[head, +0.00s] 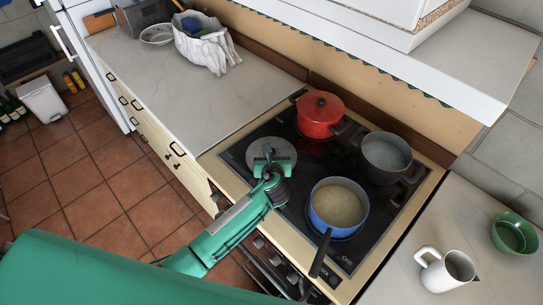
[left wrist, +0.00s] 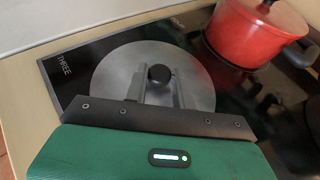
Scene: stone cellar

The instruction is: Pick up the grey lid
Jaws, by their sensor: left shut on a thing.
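I cannot tell whether the lid touches the cooktop. My right gripper is not in view.
On the cooktop (head: 298,190) stand a red lidded pot (head: 320,115), a grey pot (head: 387,155) and a blue pan (head: 338,205) with its handle toward the front. A white mug (head: 445,268) and green bowl (head: 514,233) are at right. The left counter (head: 185,95) is mostly clear.

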